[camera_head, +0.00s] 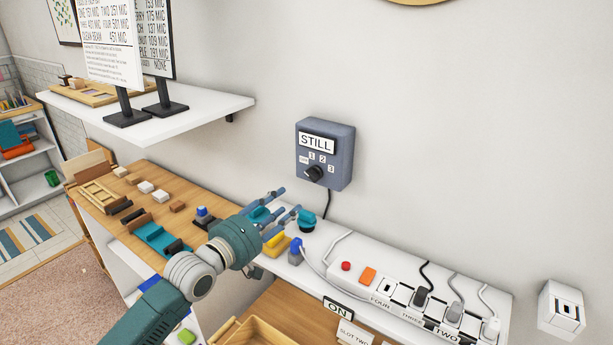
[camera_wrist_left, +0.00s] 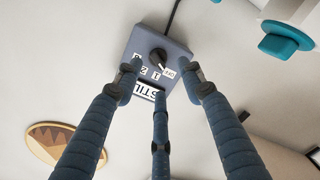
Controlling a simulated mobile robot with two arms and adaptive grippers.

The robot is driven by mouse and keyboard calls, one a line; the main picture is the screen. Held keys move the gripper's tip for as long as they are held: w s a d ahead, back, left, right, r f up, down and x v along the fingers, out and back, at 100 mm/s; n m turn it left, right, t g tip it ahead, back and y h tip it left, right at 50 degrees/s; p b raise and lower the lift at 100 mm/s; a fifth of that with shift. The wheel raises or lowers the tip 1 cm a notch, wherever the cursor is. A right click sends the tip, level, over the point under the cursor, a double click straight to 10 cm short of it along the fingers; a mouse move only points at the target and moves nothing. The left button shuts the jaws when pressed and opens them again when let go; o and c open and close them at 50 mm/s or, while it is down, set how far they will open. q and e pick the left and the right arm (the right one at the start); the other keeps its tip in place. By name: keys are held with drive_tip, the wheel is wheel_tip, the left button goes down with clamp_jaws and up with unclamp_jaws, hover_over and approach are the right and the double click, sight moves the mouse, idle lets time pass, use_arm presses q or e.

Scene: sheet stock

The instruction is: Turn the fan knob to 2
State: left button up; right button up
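A blue-grey fan control box (camera_head: 343,150) is fixed to the wall, with a plate reading STILL and a black knob (camera_head: 314,172) below small labels OFF, 1, 2 and 3. The box (camera_wrist_left: 178,48) and knob (camera_wrist_left: 158,54) show upside down in the left wrist view. A light pointer mark on the knob appears to face the OFF label there. My left gripper (camera_head: 284,208) is open and empty, its three fingers spread. It is below and left of the box in the head view, apart from the knob. My right gripper is not in view.
A white power strip (camera_head: 350,277) with plugs and cords lies to the lower right. Teal (camera_head: 306,221) and yellow (camera_head: 276,244) items sit near the fingers. A white shelf (camera_head: 190,115) with signs juts out at upper left.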

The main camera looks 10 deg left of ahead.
sight(311, 176)
use_arm(q)
drive_tip(key=p+x, duration=0.1)
drive_tip(key=x, duration=0.2)
drive_tip(key=r+p+x, duration=0.1)
drive_tip(key=x, duration=0.3)
drive_tip(key=r+x, duration=0.1)
drive_tip(key=x, duration=0.3)
drive_tip(key=shift+w+a+r+p, duration=0.1)
drive_tip(key=shift+p, duration=0.3)
clamp_jaws()
